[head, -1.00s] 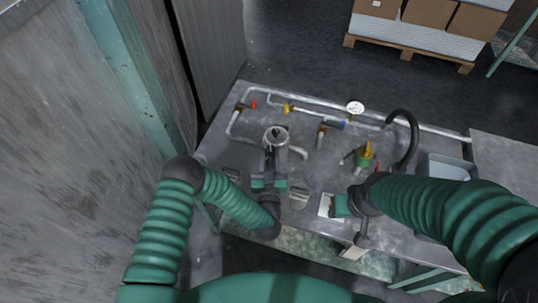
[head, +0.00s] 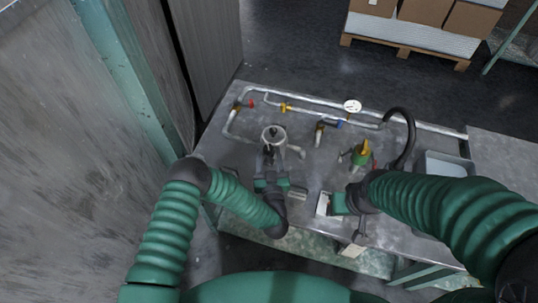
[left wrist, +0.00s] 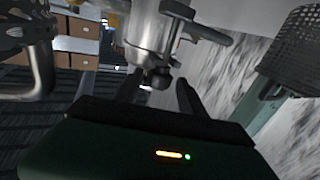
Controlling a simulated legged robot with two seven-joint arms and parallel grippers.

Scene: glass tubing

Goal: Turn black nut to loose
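A metal vessel (head: 273,133) stands on the bench in the head view, and its lower part (left wrist: 152,28) shows at the top of the left wrist view. A small black nut (left wrist: 158,78) is under the vessel. My left gripper (head: 269,152) is at the vessel's near side. In the left wrist view its dark fingers (left wrist: 160,92) are spread, one on each side of the nut; I cannot tell whether they touch it. My right gripper (head: 336,204) is low over the bench's front part, right of the left one; its fingers are too unclear to judge.
Pipes with red, yellow and blue valve handles (head: 284,107) and a white gauge (head: 352,106) run along the bench's back. A green-and-yellow fitting (head: 362,154) and a black curved hose (head: 408,135) are at the right. A grey bin (head: 447,165) stands beyond my right arm.

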